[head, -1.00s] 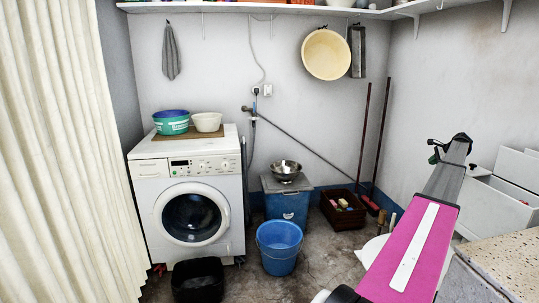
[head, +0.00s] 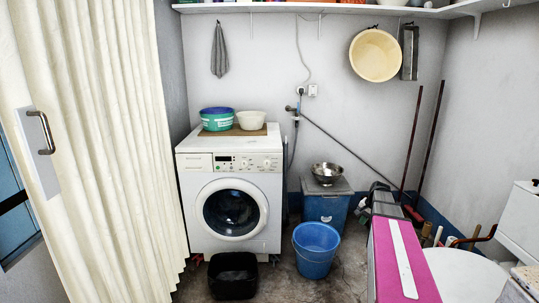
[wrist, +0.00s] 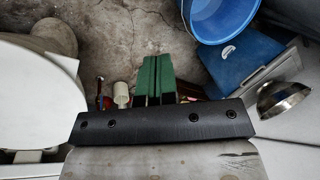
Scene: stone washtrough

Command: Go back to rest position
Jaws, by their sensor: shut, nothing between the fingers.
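My gripper (head: 378,190) is at the end of my pink and grey arm, at the lower right of the head view. It is in front of the area right of the blue lidded box. In the wrist view, its green fingers (wrist: 157,72) lie against each other and hold nothing. Bare concrete floor shows beyond the fingertips. Part of the gripper is hidden behind my dark wrist plate in that view.
A blue bucket (head: 316,250) stands before the blue box (head: 327,206) bearing a metal bowl (head: 327,173). A washing machine (head: 230,200) and black basin (head: 233,276) are left. A white round surface (head: 465,277) is beside my arm. Floor between bucket and arm is clear.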

